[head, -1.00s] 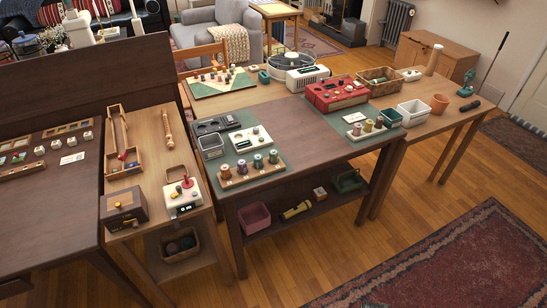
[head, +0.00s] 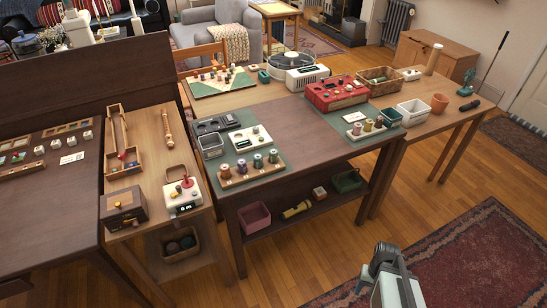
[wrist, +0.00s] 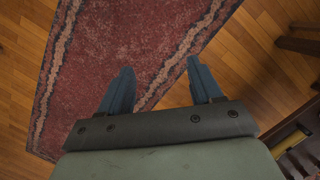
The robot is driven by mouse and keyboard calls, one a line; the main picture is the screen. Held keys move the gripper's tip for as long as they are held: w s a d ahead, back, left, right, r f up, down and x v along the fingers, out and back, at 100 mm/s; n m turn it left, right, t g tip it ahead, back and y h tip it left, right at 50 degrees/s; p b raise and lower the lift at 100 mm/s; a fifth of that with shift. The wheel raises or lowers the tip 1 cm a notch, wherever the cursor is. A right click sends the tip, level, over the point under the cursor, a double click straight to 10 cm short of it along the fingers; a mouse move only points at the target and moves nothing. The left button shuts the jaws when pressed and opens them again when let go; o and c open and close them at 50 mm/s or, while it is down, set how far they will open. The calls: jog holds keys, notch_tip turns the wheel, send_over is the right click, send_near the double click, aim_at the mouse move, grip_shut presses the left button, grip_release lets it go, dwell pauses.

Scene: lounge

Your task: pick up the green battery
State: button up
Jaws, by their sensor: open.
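Several short upright cylinders stand on a wooden rack (head: 252,178) at the front of the middle table in the head view. Two look greenish: one third from the left (head: 258,161) and one at the right end (head: 273,156). At this size I cannot tell whether either is the green battery. My gripper (wrist: 160,86) is open and empty in the wrist view, its two blue fingers apart above the rug and floor. It is away from the rack. My arm shows at the bottom right of the head view, right of and in front of the table.
A lower shelf (head: 290,222) holds a pink bin (head: 255,217).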

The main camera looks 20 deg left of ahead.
jog(key=w+a+r+n+t, duration=0.1)
jog(key=w+a+r, duration=0.2)
jog(key=w+r, duration=0.3)
jog(key=w+a+r+n+t, duration=0.1)
jog(key=w+a+r, duration=0.2)
jog(key=w+r, duration=0.35)
notch_tip(320, 180, up, 29)
jog(key=n, duration=1.3)
send_over(273, 151)
jog(key=shift+t, duration=0.3)
notch_tip(273, 151, down, 8)
jog(key=shift+r, duration=0.15)
jog(key=shift+w+f, duration=0.1)
jog(key=shift+f, duration=2.75)
